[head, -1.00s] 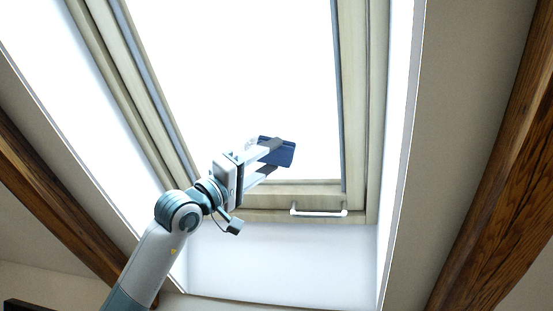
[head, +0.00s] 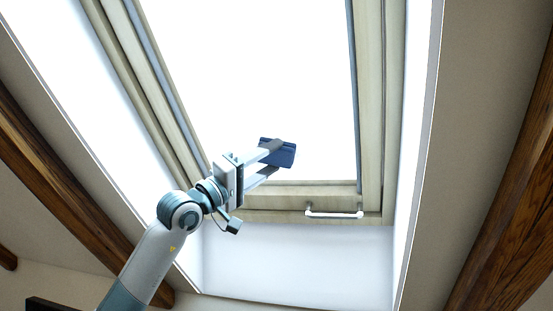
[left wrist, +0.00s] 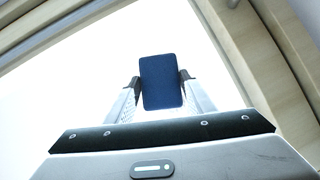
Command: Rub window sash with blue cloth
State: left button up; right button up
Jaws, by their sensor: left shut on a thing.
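The blue cloth (head: 284,155) is a small, dark blue, flat block-like pad. It also shows in the left wrist view (left wrist: 161,82), between the fingertips. My left gripper (head: 272,160) is shut on the cloth and holds it up in front of the bright pane, above the lower sash rail. The window sash (head: 310,193) is a pale wooden frame around the white pane; it also shows in the left wrist view (left wrist: 285,85). I cannot tell whether the cloth touches the sash or the pane; in the picture it overlaps only the pane. My right gripper is not in view.
A white handle bar (head: 334,213) sits on the lower frame. A pale recess wall (head: 300,262) lies below the window. Dark wooden beams flank it at the left (head: 60,185) and right (head: 510,220).

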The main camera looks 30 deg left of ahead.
pick_arm(q)
jog(key=shift+s+a+r, duration=0.1)
jog(key=shift+s+a, duration=0.05)
jog(key=shift+a, duration=0.45)
jog(key=shift+a, duration=0.1)
jog(key=a, duration=0.1)
jog(key=s+a, duration=0.1)
jog(key=a, duration=0.1)
jog(key=shift+a, duration=0.3)
dwell(0.4)
jog(key=shift+s+a+p, duration=0.25)
jog(key=shift+a+p, duration=0.1)
jog(key=shift+a, duration=0.55)
jog(key=shift+s+a+p, duration=0.2)
jog(key=shift+a+p, duration=0.1)
jog(key=shift+a, duration=0.6)
jog(key=shift+r, duration=0.1)
